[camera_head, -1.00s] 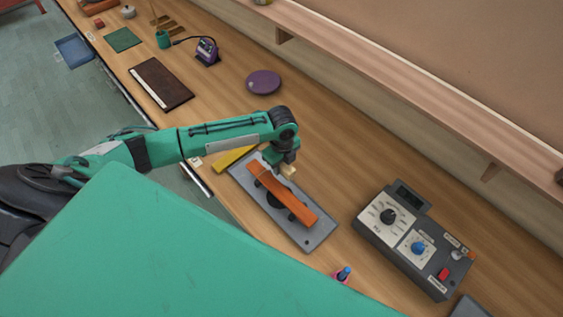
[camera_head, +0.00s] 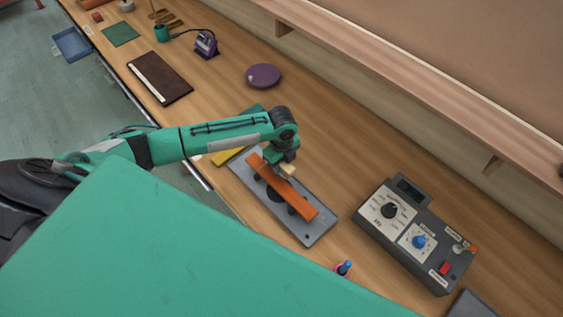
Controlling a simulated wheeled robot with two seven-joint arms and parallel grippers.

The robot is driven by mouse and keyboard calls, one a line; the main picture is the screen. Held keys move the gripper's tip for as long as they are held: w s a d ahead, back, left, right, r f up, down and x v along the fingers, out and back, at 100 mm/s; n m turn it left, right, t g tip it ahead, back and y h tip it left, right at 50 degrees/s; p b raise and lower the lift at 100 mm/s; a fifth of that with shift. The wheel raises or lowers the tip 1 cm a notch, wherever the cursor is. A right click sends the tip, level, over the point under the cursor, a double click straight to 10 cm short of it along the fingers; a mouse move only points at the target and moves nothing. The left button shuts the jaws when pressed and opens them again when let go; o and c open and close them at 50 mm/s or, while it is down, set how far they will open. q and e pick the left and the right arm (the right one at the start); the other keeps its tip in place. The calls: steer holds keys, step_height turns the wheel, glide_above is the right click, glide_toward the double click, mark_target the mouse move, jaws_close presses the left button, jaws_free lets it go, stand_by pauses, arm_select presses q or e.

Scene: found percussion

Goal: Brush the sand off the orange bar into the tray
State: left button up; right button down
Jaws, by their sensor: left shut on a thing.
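The orange bar (camera_head: 292,198) lies lengthwise above a grey plate (camera_head: 317,235), on dark supports. That gripper points down over the bar's far part and is shut on a small pale thing (camera_head: 288,169), likely the brush. The pale thing is at or just above the bar's right edge; I cannot tell if it touches. Sand is too fine to make out on the bar. A blue tray (camera_head: 71,44) sits by the bench's left edge, far back; I cannot tell if it is the task's tray. My right gripper is not in view.
A grey control box (camera_head: 412,240) with knobs stands right of the plate. A yellow piece (camera_head: 226,156) lies beside the plate's far left. A purple disc (camera_head: 262,75) and a dark brown board (camera_head: 160,79) lie farther back. A small pink and blue thing (camera_head: 343,268) is near the front edge.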

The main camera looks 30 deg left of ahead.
arm_select(q)
steer(key=shift+s, duration=0.1)
stand_by(0.4)
steer(key=shift+s+a+r+p, duration=0.1)
steer(key=shift+s+p, duration=0.05)
steer(key=shift+p, duration=0.2)
steer(key=shift+s+a+p, duration=0.3)
steer(key=shift+s+p, duration=0.4)
steer(key=shift+s, duration=0.2)
steer(key=shift+s+a, duration=0.1)
steer(key=shift+s, duration=0.15)
steer(key=shift+s+a, duration=0.3)
steer(key=shift+s, duration=0.6)
steer(key=shift+s+a, duration=0.3)
steer(key=shift+s, duration=0.55)
steer(key=shift+r, duration=2.45)
